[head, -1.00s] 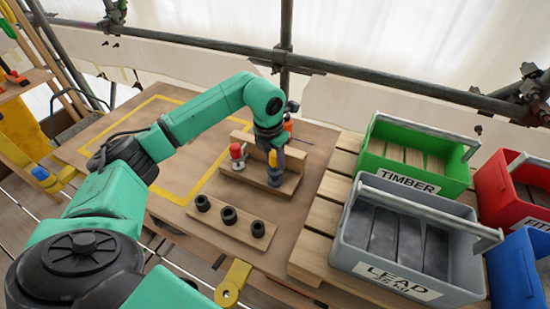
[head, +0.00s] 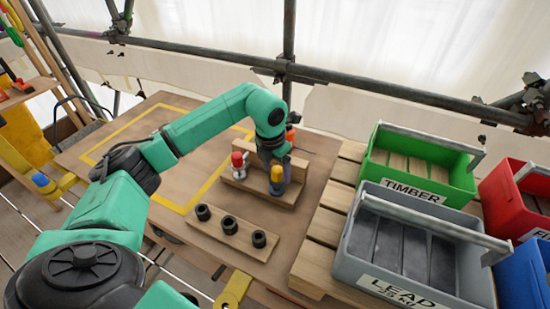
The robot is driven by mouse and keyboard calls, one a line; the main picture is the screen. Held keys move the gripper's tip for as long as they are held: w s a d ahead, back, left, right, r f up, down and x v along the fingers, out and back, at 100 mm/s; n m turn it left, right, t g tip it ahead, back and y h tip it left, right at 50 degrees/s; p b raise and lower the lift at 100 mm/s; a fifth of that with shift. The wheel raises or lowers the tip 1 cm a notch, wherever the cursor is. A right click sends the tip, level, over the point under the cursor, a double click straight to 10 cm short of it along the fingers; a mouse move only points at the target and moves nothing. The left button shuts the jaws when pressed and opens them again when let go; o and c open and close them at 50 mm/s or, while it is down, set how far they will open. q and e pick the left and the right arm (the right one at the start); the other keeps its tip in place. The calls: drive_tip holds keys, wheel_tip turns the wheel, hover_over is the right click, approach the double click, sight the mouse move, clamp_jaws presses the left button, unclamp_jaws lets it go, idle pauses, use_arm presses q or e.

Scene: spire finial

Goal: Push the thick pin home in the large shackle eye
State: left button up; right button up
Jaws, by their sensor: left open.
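A yellow-topped pin (head: 277,174) stands at the right of a low wooden stand (head: 235,186), with a dark blue-grey part below its top. A red-topped piece (head: 238,160) with a pale metal body stands at the left of the same stand. I cannot tell from this view which piece is the thick pin, nor make out the large shackle eye or how deep any pin sits. My left gripper (head: 272,160) is open, pointing down just behind and above the yellow top. Its fingertips are partly hidden, and I cannot tell whether they touch it. My right gripper is not in view.
A board with three black sockets (head: 230,223) lies in front of the stand. An orange-topped item (head: 290,133) shows behind my wrist. The yellow-outlined tabletop at left is clear.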

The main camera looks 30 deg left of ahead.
use_arm(q)
wheel_tip(320, 180, up, 14)
drive_tip(key=s+b, duration=0.1)
drive_tip(key=s, duration=0.1)
drive_tip(key=shift+a, duration=0.2)
